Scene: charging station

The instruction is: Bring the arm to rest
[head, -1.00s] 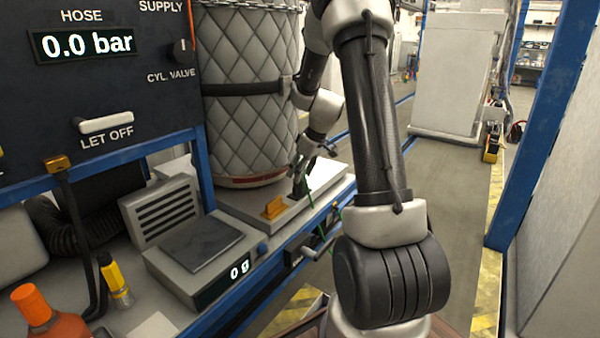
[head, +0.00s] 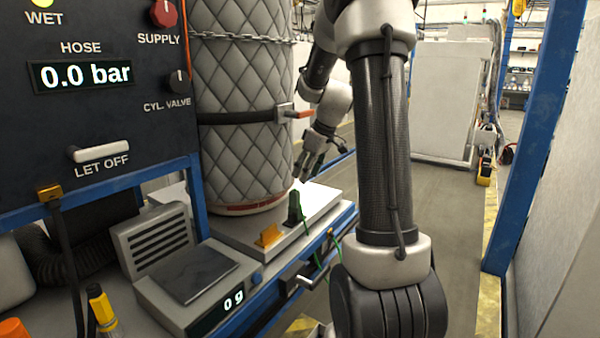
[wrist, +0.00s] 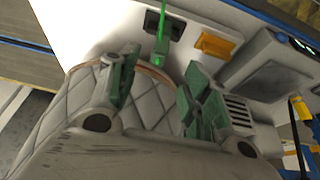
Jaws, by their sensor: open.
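My gripper (head: 318,148) is small in the head view, beside the right side of the quilted cylinder and behind my large black and grey arm link. In the wrist view its two green-padded fingers (wrist: 160,88) are spread wide, with nothing between them. A dark green clip (head: 295,207) with a green cable stands on the white-grey platform, below and apart from my gripper. The clip also shows in the wrist view (wrist: 163,25), beyond the fingers.
An orange block (head: 268,236) is on the platform (head: 325,200). A scale (head: 195,270) reads 0 g. A blue post (head: 535,140) stands right; the aisle floor (head: 450,210) between is clear.

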